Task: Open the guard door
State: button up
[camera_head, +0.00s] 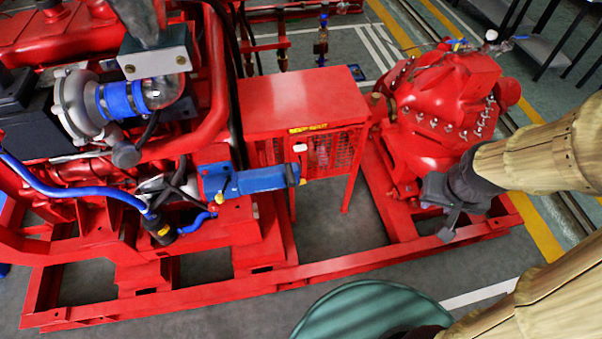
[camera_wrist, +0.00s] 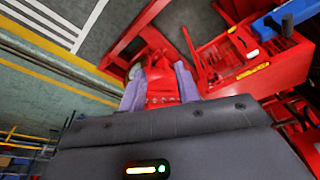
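The guard (camera_head: 300,100) is a red box with a mesh front, between the engine and the red pump. Its mesh door (camera_head: 325,152) faces the near side and looks shut. A small white-topped handle (camera_head: 300,147) and a yellow label (camera_head: 308,128) are on that side. The guard also shows at the upper right of the wrist view (camera_wrist: 222,62). My gripper (camera_head: 446,212) is to the right of the guard, in front of the pump and apart from the door. In the wrist view its two grey-purple fingers (camera_wrist: 158,80) are spread with nothing held between them.
The red pump (camera_head: 440,95) stands behind my gripper. A blue block (camera_head: 250,180) sticks out left of the door and partly overlaps the guard's lower front. The red base frame (camera_head: 340,260) runs along the front.

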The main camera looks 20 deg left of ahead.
jog(key=w+a+f+n+t+y+b, duration=0.1)
jog(key=w+a+f+n+t+b, duration=0.1)
jog(key=w+a+f+b, duration=0.45)
jog(key=w+a+f+n+t+y+b, duration=0.1)
jog(key=w+f+t+b, duration=0.15)
jog(key=f+b, duration=0.55)
jog(key=w+a+f+n+t+y+b, duration=0.15)
jog(key=w+a+f+b, duration=0.35)
jog(key=f, duration=0.6)
jog(key=w+a+f+n+t+y+b, duration=0.1)
jog(key=a+f+t+y+b, duration=0.1)
jog(key=a+f+y+b, duration=0.2)
jog(key=a+f+n+t+y+b, duration=0.2)
jog(key=a+f+y+b, duration=0.2)
jog(key=a+f+b, duration=0.6)
notch_tip(320, 180, down, 6)
jog(key=b, duration=0.6)
jog(key=shift+w, duration=0.35)
jog(key=shift+a+n+y, duration=0.15)
jog(key=shift+n+y, duration=0.1)
jog(key=b+x, duration=0.4)
jog(key=x, duration=1.3)
jog(key=shift+w+r+b, duration=0.2)
jog(key=shift+b, duration=0.15)
jog(key=shift+a, duration=0.1)
jog(key=shift+c, duration=0.2)
